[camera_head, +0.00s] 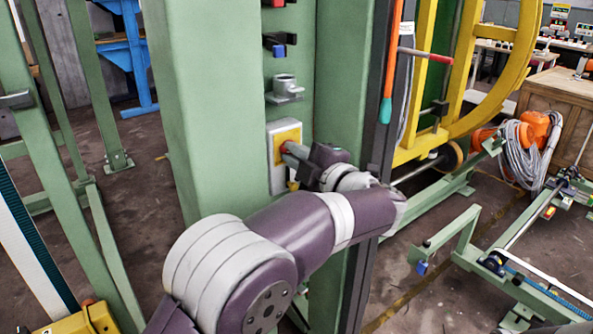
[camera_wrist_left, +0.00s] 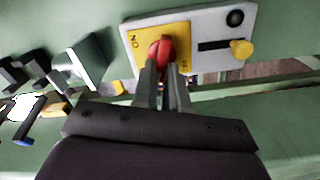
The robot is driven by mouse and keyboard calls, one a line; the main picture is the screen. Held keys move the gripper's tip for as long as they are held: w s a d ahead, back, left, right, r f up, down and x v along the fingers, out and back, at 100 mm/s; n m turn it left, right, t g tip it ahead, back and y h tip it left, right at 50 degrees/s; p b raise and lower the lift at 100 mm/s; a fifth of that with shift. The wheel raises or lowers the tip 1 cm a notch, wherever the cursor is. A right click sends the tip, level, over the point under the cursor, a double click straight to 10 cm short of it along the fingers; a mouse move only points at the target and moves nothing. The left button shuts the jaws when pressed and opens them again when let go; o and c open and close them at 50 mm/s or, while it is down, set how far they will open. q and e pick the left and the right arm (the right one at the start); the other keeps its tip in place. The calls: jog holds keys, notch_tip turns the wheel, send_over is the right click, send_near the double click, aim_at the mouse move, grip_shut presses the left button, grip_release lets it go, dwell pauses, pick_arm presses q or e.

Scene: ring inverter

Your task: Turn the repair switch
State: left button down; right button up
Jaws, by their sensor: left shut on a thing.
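The repair switch is a red knob on a yellow plate (camera_head: 290,137), set on a light grey box on the green post. In the left wrist view, the red knob (camera_wrist_left: 161,50) sits on the yellow plate (camera_wrist_left: 141,42), with "ON" lettering at the plate's left. My left gripper (camera_head: 288,148) reaches the switch from the front right. In the left wrist view, its two fingers (camera_wrist_left: 162,68) are closed around the red knob, hiding part of it and part of the plate. My right gripper is in neither view.
The green post (camera_head: 205,100) stands close to the left of the switch. A grey round fitting (camera_head: 285,87) sits above it. A yellow knob (camera_wrist_left: 241,49) and a black button (camera_wrist_left: 235,17) are on the same box. A yellow ring frame (camera_head: 515,70) stands at right.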

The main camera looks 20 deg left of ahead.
pick_arm(q)
jog(key=shift+f+n+b, duration=0.2)
jog(key=shift+n+b, duration=0.8)
jog(key=shift+b, duration=0.1)
jog(key=shift+f+n+b, duration=0.15)
jog(key=shift+n+b, duration=0.85)
jog(key=shift+b, duration=0.1)
jog(key=c, duration=1.2)
grip_release()
jog(key=shift+o, duration=0.2)
jog(key=shift+r, duration=0.1)
jog(key=p+v, duration=0.1)
jog(key=v, duration=1.1)
jog(key=shift+s+d, duration=0.25)
jog(key=shift+s, duration=0.05)
